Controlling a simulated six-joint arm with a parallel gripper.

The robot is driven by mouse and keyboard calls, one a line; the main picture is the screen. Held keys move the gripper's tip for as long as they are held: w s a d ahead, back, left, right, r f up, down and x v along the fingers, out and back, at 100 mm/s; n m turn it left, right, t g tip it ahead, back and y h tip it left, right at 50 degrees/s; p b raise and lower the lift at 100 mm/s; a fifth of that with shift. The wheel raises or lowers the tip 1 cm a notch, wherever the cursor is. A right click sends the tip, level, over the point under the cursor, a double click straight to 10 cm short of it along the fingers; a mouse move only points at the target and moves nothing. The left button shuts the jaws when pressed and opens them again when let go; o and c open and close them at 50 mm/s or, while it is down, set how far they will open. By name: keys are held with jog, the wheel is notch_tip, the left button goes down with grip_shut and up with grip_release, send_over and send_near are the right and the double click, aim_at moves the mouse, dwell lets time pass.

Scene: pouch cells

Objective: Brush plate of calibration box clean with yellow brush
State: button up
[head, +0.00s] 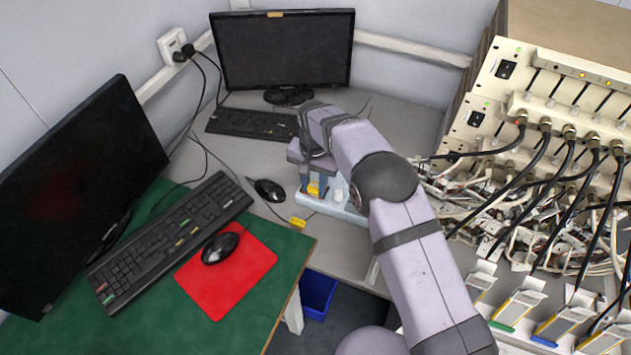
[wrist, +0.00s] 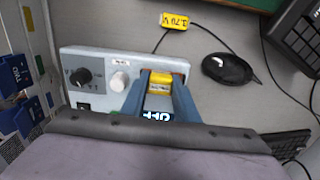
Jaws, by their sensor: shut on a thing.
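The calibration box (wrist: 97,68) is a pale blue-grey case with a black knob, a white knob and a lit display. In the head view the box (head: 349,213) is partly hidden by my arm. My gripper (wrist: 162,79) is over the box's right part, its two blue-grey fingers shut on a yellow piece, apparently the yellow brush (wrist: 160,88). In the head view my gripper (head: 315,186) points down, with the yellow brush (head: 313,189) between its fingers. The plate and the brush's lower end are hidden; I cannot tell whether they touch.
A yellow tag (wrist: 174,20) with a cable lies beside the box. A black mouse (head: 270,190) and a keyboard (head: 252,123) are close by. The cable-filled rack (head: 530,100) stands to the right. The grey desk (head: 235,160) has some free room left of the box.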

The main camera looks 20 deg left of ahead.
jog(key=shift+s+d, duration=0.15)
jog(key=shift+s, duration=0.05)
jog(key=shift+r+p, duration=2)
jog(key=shift+r, duration=1.05)
jog(key=shift+w+f, duration=0.1)
jog(key=shift+w+a+f+b, duration=0.25)
jog(key=shift+f+b, duration=0.1)
jog(key=shift+f, duration=0.25)
jog(key=shift+w+a+f+b, duration=0.1)
jog(key=shift+a+f+b, duration=0.1)
jog(key=shift+f+b, duration=0.3)
jog(key=shift+w+a+f+b, duration=0.2)
jog(key=shift+a+f+b, duration=0.05)
jog(key=shift+f, duration=0.4)
jog(key=shift+f+b, duration=0.55)
jog(key=shift+f, duration=0.35)
jog(key=shift+w, duration=0.15)
jog(key=shift+w+r+b, duration=0.1)
jog(key=shift+w+b, duration=0.2)
jog(key=shift+w, duration=0.3)
